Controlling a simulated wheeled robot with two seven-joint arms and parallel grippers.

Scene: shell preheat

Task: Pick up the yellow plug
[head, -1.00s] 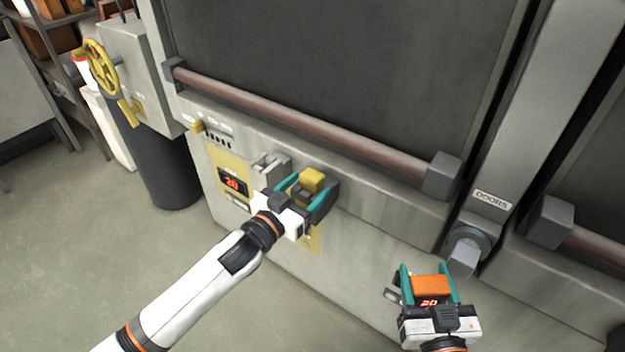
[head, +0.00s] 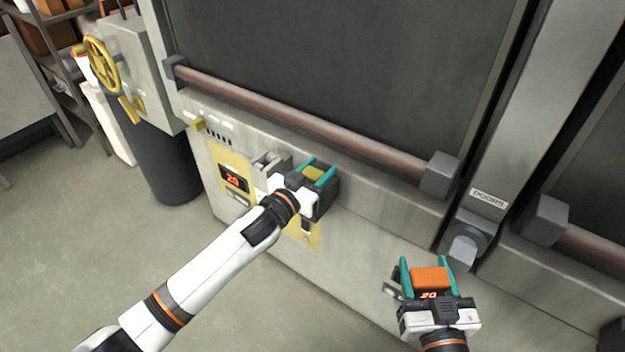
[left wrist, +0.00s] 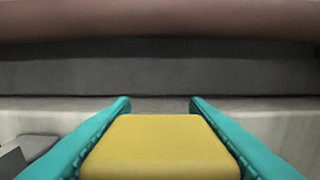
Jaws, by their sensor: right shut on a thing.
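The yellow plug (head: 313,174) sits at a dark grey holder on the front of the grey oven cabinet, below the long door bar. My left gripper (head: 319,168) has its teal fingers on either side of the plug. In the left wrist view the plug (left wrist: 160,150) fills the space between the two fingers, its lower part cut off by the frame. The jaws look open around it; contact is hard to see. My right gripper (head: 426,262) is shut on an orange device (head: 431,279) with a red "20" reading, apart from the cabinet front.
The reddish door bar (head: 300,117) runs just above the plug. A yellow panel with a red "20" display (head: 234,179) is left of it. A "DOORS" lever (head: 464,247) stands at the right, and a yellow handwheel (head: 101,65) at the far left.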

